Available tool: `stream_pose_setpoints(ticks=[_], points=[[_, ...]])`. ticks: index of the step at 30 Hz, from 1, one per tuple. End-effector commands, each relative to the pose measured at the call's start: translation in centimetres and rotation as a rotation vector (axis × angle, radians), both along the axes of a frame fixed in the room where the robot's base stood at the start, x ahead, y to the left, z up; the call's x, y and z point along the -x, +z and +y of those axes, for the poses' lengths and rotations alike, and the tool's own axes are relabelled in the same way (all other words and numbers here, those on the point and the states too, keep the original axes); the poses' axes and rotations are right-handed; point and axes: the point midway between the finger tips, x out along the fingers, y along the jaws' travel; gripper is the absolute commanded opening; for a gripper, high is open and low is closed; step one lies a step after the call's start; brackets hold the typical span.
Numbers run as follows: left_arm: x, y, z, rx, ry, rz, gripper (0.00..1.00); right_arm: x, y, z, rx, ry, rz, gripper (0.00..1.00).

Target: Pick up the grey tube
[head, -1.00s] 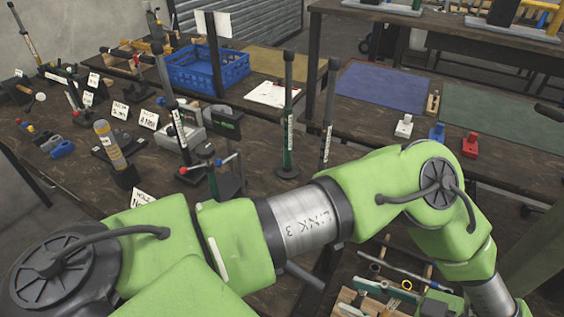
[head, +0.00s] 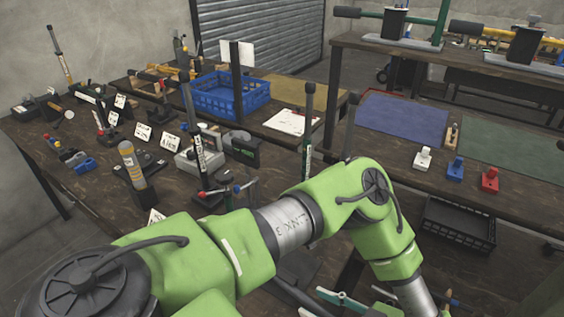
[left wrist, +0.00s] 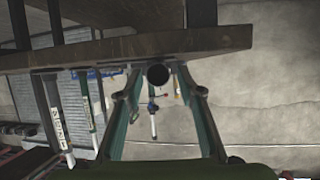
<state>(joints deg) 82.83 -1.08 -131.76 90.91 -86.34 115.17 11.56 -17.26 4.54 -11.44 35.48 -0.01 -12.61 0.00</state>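No plain grey tube can be made out with certainty. A grey cylinder with yellow bands (head: 131,163) stands in a dark base on the bench at the left of the head view. My left arm crosses the lower half of that view, and its gripper is not clear there. In the left wrist view my left gripper (left wrist: 155,76) has its two greenish fingers spread apart. A dark round end (left wrist: 158,75) shows between the fingertips; I cannot tell what it belongs to or whether it is touched. My right gripper is not in view.
A blue crate (head: 228,96), upright presses and white label cards crowd the left bench (head: 75,200). White, blue and red blocks (head: 456,168) stand on the right bench near a blue mat (head: 402,118). A black crate (head: 460,222) lies lower down.

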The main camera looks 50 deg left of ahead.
Motion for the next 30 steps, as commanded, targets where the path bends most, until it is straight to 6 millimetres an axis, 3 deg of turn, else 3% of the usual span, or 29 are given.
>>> stream_pose_setpoints(ticks=[3, 10, 11, 15, 30], points=[[0.15, -0.5, 1.01, 0.0, 0.0, 0.002, 0.35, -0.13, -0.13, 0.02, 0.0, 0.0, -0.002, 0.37], [0.12, -0.54, 1.14, 0.0, -0.001, 0.001, 0.35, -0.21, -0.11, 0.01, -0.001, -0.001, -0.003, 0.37], [0.12, -0.54, 1.13, 0.0, -0.001, 0.001, 0.32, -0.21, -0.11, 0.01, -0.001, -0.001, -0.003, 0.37], [0.12, -0.52, 1.13, 0.0, -0.001, 0.001, 0.0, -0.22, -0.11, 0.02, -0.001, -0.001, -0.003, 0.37], [0.21, 0.25, 0.73, 0.0, 0.004, 0.001, 0.0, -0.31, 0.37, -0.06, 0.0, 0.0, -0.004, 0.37]])
